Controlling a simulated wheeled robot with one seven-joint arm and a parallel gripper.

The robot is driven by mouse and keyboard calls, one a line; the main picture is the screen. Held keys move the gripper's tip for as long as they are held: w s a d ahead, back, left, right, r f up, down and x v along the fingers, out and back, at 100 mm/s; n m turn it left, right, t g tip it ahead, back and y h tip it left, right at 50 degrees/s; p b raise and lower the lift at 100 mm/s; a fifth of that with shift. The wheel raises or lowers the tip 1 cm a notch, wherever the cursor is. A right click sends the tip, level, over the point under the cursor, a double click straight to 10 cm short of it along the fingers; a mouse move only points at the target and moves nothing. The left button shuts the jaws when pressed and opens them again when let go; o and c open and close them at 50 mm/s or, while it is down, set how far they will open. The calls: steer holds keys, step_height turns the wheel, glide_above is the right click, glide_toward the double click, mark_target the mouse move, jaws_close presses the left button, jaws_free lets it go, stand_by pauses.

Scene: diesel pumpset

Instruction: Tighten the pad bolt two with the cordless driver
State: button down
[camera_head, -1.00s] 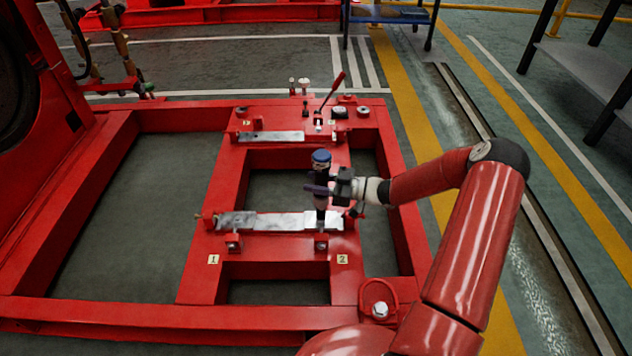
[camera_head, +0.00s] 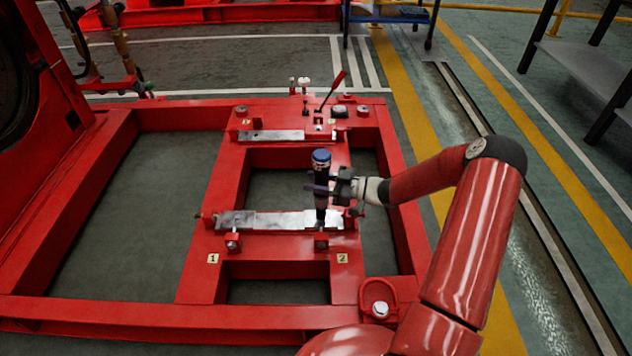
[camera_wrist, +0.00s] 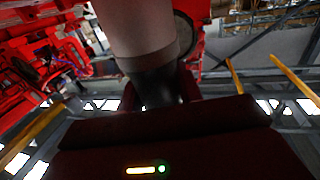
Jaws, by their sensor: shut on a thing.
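The cordless driver (camera_head: 321,170), dark with a blue top, stands upright in my gripper (camera_head: 335,187). My gripper is shut on it from the right side. The driver's lower end meets the bright metal pad (camera_head: 300,221) near the label "2" (camera_head: 342,258). The bolt under its tip is hidden, so I cannot tell whether the tip is seated on it. In the wrist view a grey-brown cylindrical body (camera_wrist: 140,30) fills the upper middle, and a dark red block with a green light (camera_wrist: 162,168) fills the bottom.
The red frame (camera_head: 205,270) surrounds the pad, with label "1" (camera_head: 213,258) to its left. A second metal pad (camera_head: 271,136) and a red-handled lever (camera_head: 333,90) lie behind. A blue cart (camera_head: 390,15) stands at the back; open floor with yellow lines lies right.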

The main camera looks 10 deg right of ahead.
steer(key=shift+f+b, duration=0.3)
steer(key=shift+f, duration=0.1)
stand_by(0.9)
steer(key=shift+r, duration=0.15)
